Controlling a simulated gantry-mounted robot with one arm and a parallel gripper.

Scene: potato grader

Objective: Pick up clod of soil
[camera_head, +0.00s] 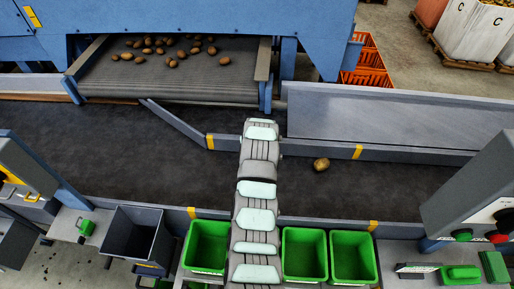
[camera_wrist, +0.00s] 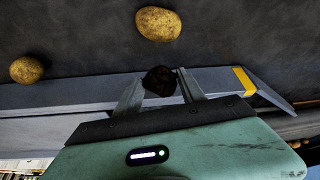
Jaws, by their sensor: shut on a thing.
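The clod of soil (camera_wrist: 159,81) is a small, dark brown lump in the wrist view. My gripper (camera_wrist: 160,76) is shut on it, with one finger on each side. In the wrist view the clod lies in front of the grey metal guide rail and the dark belt. I cannot tell how far it is above the belt. In the head view my arm covers the gripper and the clod, so neither shows there.
A potato (camera_head: 321,164) lies on the dark belt (camera_head: 100,150), right of my arm. The wrist view shows two potatoes, one ahead (camera_wrist: 158,23) and one left (camera_wrist: 27,70). Green bins (camera_head: 304,232) and a dark bin (camera_head: 136,210) line the near edge. More potatoes lie on the far feed conveyor (camera_head: 165,88).

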